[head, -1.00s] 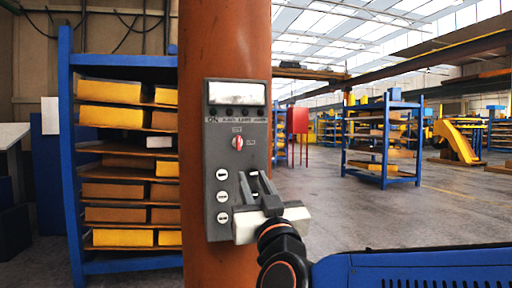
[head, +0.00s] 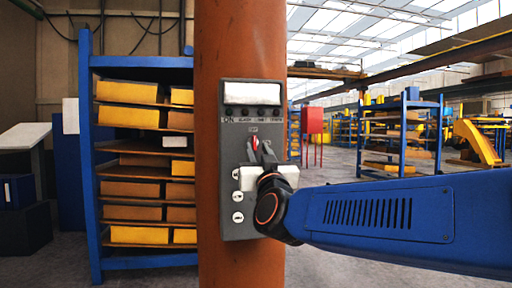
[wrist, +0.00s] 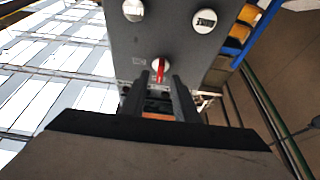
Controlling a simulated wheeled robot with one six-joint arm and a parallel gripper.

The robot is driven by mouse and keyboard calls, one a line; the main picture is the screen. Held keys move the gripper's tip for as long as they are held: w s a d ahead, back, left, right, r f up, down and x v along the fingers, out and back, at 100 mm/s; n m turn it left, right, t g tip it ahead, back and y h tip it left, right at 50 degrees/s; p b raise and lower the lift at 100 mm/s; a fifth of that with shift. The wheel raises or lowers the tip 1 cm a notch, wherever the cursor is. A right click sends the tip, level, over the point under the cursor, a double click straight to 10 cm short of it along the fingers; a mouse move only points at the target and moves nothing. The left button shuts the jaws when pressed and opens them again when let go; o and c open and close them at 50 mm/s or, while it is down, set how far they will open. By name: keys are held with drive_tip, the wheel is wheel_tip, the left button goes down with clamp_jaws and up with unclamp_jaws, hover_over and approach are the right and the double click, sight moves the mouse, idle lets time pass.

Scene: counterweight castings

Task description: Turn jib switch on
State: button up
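The jib switch is a small red knob on a pale round base on the grey control panel (head: 234,150), below the white label plate. In the head view the red knob (head: 256,143) shows at my fingertips, partly hidden by them. In the wrist view the red knob (wrist: 160,68) stands nearly upright in the picture, between and just beyond the finger ends. My gripper (head: 262,152) has its two dark fingers apart, one to each side of the knob. I cannot tell whether either finger touches it. The wrist view also shows my gripper (wrist: 161,84).
The panel is fixed to an orange column (head: 240,50). White round buttons (head: 237,196) line the panel's left side. A blue rack (head: 92,160) with yellow and brown boxes stands left. A red cabinet (head: 312,120) and another blue rack (head: 400,135) stand farther back over open floor.

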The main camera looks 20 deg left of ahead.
sight(255, 143)
drive_tip(key=shift+x, duration=1.6)
clamp_jaws()
